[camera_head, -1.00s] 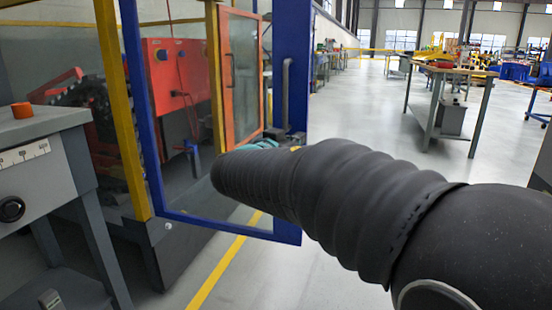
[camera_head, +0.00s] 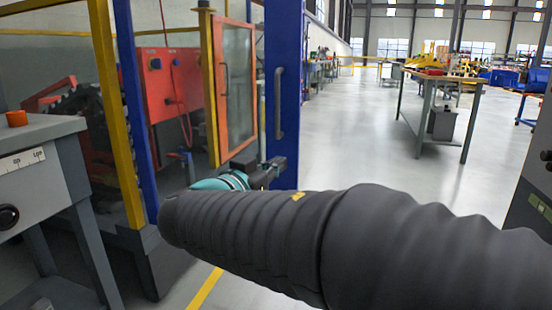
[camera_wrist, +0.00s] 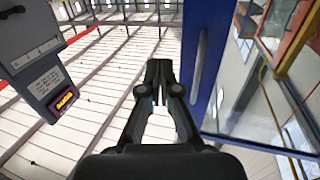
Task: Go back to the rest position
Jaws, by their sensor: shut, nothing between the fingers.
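My gripper (camera_wrist: 158,80) shows in the wrist view with its dark fingers together and nothing between them. A blue door frame (camera_wrist: 207,40) with a long handle (camera_wrist: 197,65) stands just right of the fingers there, apart from them in the picture. In the head view my arm crosses the lower middle, and my gripper (camera_head: 272,168) is small and partly hidden behind my wrist. It sits in front of the lower part of the blue door frame (camera_head: 291,70), below its grey handle (camera_head: 278,103). My arm hides the frame's lower edge.
A machine with a red panel (camera_head: 165,80) and an orange-framed window (camera_head: 234,85) stands behind the blue frame. A grey cabinet (camera_head: 35,135) is at the left. A worktable (camera_head: 440,85) stands at the right, with open floor (camera_head: 360,140) before it.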

